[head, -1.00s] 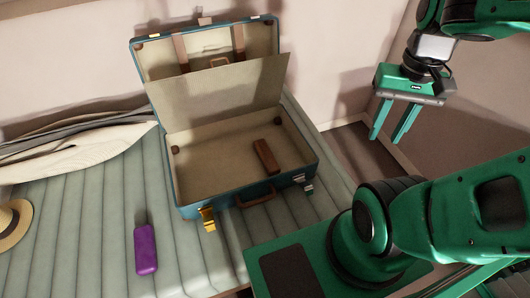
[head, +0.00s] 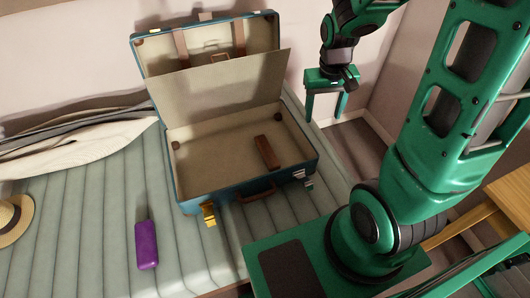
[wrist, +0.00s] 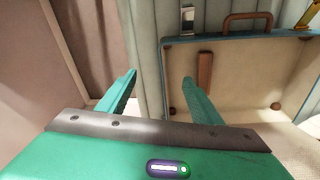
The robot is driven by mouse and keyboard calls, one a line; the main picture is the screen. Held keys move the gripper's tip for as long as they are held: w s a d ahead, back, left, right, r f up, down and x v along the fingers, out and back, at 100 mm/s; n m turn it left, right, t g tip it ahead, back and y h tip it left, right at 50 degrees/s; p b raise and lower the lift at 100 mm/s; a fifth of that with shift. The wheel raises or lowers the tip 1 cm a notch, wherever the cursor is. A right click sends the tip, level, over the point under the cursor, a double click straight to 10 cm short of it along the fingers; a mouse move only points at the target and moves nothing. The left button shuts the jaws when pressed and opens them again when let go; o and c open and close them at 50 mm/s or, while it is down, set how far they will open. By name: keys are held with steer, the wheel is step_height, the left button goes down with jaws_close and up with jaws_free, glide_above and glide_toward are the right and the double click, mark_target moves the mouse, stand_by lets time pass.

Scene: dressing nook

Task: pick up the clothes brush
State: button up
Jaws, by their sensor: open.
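The clothes brush appears to be the brown, narrow block (head: 267,152) lying inside the open blue suitcase (head: 185,208), near its front right corner. It also shows in the wrist view (wrist: 205,72), beyond my right finger; its bristles cannot be made out. My gripper (head: 325,118) is open and empty. It hangs in the air to the right of the suitcase, apart from the brush, with its fingers pointing down. In the wrist view the two green fingers (wrist: 160,95) are spread, with nothing between them.
The suitcase lid stands open at the back, with a beige divider panel (head: 225,88) tilted up. A purple case (head: 147,245) lies on the ribbed bench (head: 95,235). A straw hat (head: 14,220) and folded clothes (head: 75,148) are at left. A wooden table (head: 510,195) stands at right.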

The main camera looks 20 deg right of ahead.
steer(key=w+a+f+n, duration=0.2)
steer(key=w+a+f, duration=0.4)
steer(key=f, duration=0.1)
steer(key=n+y, duration=0.1)
glide_toward(267, 150)
steer(key=shift+t, duration=0.4)
steer(key=shift+s+a+f, duration=0.15)
steer(key=shift+f, duration=2.45)
steer(key=shift+w+f, duration=0.2)
steer(key=shift+f, duration=0.65)
steer(key=shift+w+f, duration=0.2)
steer(key=shift+f, duration=0.6)
steer(key=shift+w+f, duration=0.2)
steer(key=shift+f, duration=0.65)
steer(key=c, duration=1.2)
